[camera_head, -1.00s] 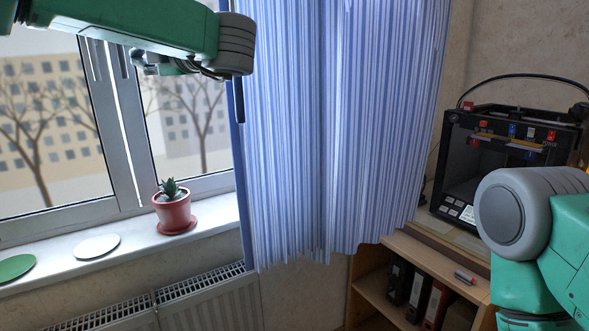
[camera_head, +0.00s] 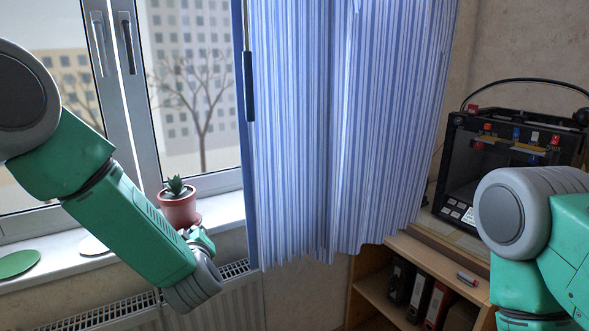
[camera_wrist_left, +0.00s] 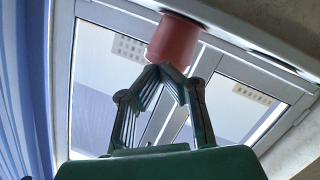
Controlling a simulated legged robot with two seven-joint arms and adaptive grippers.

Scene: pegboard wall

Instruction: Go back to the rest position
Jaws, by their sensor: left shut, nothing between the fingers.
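My left arm comes in from the left in the head view and slants down across the window sill. My left gripper (camera_head: 198,238) is mostly hidden behind its own wrist, just below the potted plant. In the left wrist view the left gripper (camera_wrist_left: 163,68) has its fingertips together, with nothing between them. The terracotta pot (camera_wrist_left: 174,40) appears just beyond the fingertips there; I cannot tell whether they touch. My right arm shows at the right edge of the head view, but its gripper is out of the picture.
The potted plant (camera_head: 179,208) stands on the window sill (camera_head: 225,208). A green disc (camera_head: 17,263) and a partly covered white disc (camera_head: 93,246) lie left. A radiator (camera_head: 240,295) is below. A striped curtain (camera_head: 340,130), shelf (camera_head: 370,285) and 3D printer (camera_head: 505,160) are right.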

